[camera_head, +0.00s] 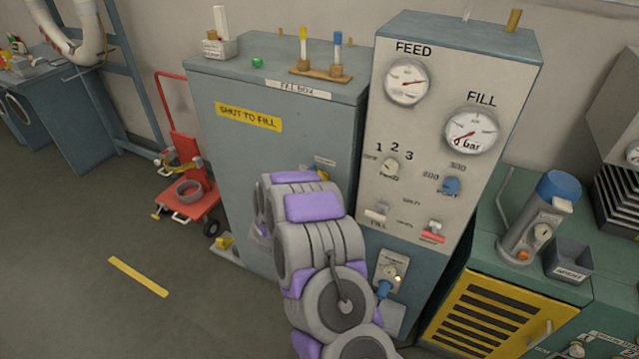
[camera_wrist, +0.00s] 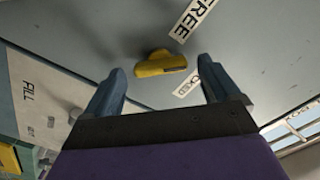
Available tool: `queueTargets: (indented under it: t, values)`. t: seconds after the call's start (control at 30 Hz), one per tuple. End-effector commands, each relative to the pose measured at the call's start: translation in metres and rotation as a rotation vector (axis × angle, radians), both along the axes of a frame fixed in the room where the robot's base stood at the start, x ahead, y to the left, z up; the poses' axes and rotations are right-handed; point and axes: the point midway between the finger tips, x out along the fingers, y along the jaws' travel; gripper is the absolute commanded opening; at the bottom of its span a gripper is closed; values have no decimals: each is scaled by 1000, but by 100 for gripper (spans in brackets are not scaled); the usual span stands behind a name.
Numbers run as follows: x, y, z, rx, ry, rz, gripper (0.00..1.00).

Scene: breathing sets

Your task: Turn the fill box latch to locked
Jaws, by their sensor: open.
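The fill box (camera_head: 230,160) is a tall grey-blue cabinet with a yellow "SHUT TO FILL" label on its front. Its latch is a small yellow handle (camera_wrist: 160,63) on the front face in the wrist view, beside a white "FREE" label (camera_wrist: 193,20) and a partly covered second label (camera_wrist: 187,83). In the head view a bit of the yellow latch (camera_head: 322,173) shows just above my arm, which hides the rest. My gripper (camera_wrist: 160,85) is open and empty. Its two fingers stand apart on either side of the latch, just short of it, and no contact shows.
The gauge panel (camera_head: 440,120) with FEED and FILL dials, knobs and switches stands directly right of the fill box. A red cart (camera_head: 185,185) stands to its left. A green and yellow unit (camera_head: 500,310) is at the right.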

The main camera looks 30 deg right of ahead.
Motion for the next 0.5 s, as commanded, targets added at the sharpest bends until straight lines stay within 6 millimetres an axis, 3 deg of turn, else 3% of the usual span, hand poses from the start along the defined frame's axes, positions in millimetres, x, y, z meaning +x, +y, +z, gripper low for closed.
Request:
queueTargets:
  t: [0.27, 0.5]
  values:
    - [-4, 7, 0, 1, 2, 1, 89]
    - [-30, 42, 1, 2, 3, 6, 89]
